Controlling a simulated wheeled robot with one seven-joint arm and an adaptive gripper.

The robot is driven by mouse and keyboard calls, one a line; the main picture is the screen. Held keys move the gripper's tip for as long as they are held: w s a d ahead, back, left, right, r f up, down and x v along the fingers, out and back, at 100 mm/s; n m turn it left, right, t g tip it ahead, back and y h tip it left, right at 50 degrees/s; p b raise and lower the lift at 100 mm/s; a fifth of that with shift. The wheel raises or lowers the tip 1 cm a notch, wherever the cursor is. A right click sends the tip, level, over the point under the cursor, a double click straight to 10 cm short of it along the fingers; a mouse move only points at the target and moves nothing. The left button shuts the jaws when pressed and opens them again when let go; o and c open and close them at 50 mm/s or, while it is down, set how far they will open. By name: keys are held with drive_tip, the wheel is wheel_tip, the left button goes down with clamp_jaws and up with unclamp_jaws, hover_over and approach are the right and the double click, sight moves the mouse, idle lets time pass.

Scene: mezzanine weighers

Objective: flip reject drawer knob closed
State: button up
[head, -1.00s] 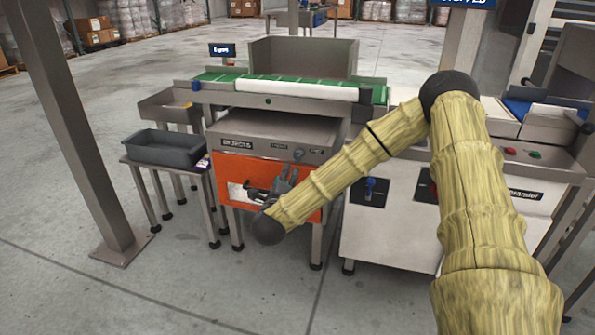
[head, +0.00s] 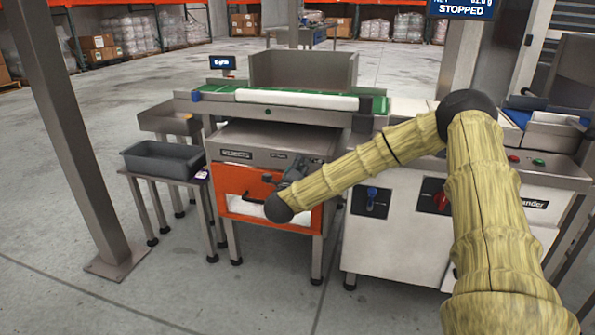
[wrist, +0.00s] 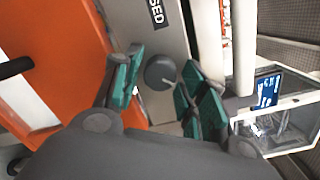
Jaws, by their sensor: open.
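The reject drawer (head: 232,183) is an orange front with a black handle, under a grey metal panel (head: 238,154) with dark lettering. The knob (wrist: 162,71) is round and dark grey with a light pointer mark. It sits on the metal panel in the wrist view, near lettering that ends in "SED". In the head view my gripper (head: 291,172) is at the panel's lower right, partly hidden by my arm, and the knob is not clearly visible.
A green conveyor (head: 240,96) runs above the panel. A grey bin (head: 165,160) stands on a side table at left. A white cabinet (head: 385,240) with a blue knob (head: 372,193) and a red knob (head: 440,199) stands close at right. A steel post (head: 75,150) rises at left.

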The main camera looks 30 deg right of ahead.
drive_tip(key=shift+w+d, duration=0.2)
drive_tip(key=shift+d, duration=0.05)
drive_tip(key=shift+c, duration=0.4)
drive_tip(key=c, duration=0.7)
